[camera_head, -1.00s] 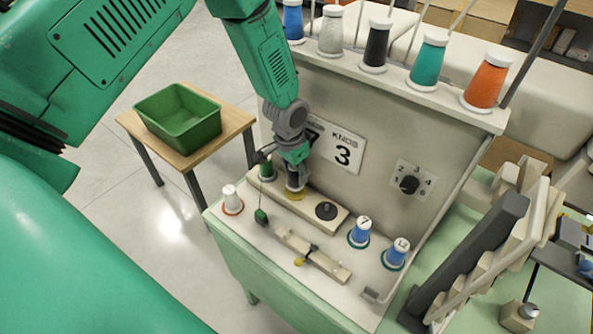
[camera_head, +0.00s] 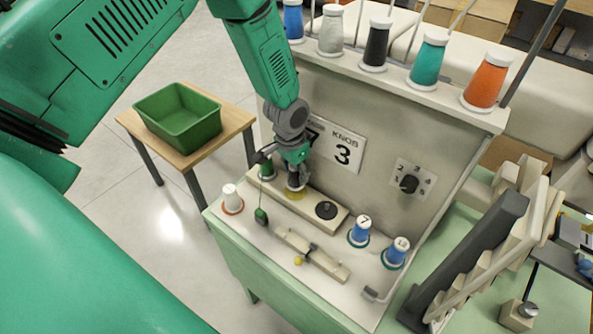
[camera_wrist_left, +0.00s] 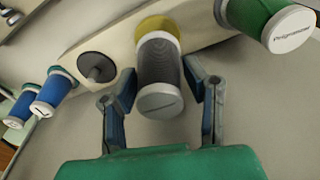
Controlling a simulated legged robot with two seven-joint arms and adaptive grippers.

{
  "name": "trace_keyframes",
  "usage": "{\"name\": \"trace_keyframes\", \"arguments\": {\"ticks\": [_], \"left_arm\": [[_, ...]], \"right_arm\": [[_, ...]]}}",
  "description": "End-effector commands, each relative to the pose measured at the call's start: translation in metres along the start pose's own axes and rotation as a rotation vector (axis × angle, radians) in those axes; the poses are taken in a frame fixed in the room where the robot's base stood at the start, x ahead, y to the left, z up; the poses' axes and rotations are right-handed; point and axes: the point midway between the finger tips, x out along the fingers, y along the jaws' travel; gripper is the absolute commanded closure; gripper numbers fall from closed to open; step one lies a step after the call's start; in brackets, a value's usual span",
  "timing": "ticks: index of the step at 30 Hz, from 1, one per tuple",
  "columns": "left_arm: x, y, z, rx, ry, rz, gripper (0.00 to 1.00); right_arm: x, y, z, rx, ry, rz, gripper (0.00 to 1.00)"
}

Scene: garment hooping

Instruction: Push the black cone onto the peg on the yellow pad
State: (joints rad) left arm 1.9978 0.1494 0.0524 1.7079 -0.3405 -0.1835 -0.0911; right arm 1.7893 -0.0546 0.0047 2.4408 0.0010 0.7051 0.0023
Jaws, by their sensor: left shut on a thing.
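The black cone (camera_wrist_left: 158,62), dark grey with a white end cap, is between the fingers of my left gripper (camera_wrist_left: 160,78) in the left wrist view. Its far end is at the yellow pad (camera_wrist_left: 157,24); the peg is hidden, and I cannot tell how far down the cone sits. In the head view my left gripper (camera_head: 295,168) is above the yellow pad (camera_head: 295,194), shut on the cone, which it mostly hides. My right gripper is not in view.
A black pad (camera_head: 326,210) is beside the yellow one, and a green cone (camera_head: 267,169) stands on its other side. A white cone (camera_head: 231,198) and two blue cones (camera_head: 360,231) stand on the machine top. A machine panel (camera_head: 400,150) rises behind.

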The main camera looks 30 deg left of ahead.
Motion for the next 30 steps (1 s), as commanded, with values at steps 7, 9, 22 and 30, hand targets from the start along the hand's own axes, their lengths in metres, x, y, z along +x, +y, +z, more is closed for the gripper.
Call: {"name": "trace_keyframes", "arguments": {"ticks": [7,9,22,30], "left_arm": [[0.007,0.000,0.001,0.000,0.001,0.000,0.92],[0.009,0.000,0.001,0.000,0.001,0.000,0.92],[0.020,0.000,0.003,0.000,0.000,0.000,0.92],[0.025,0.000,0.003,0.000,0.000,0.000,0.53]], "right_arm": [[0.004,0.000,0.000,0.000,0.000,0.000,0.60],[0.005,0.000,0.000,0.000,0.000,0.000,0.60],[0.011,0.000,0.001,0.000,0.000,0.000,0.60],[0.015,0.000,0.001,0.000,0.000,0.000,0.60]]}}
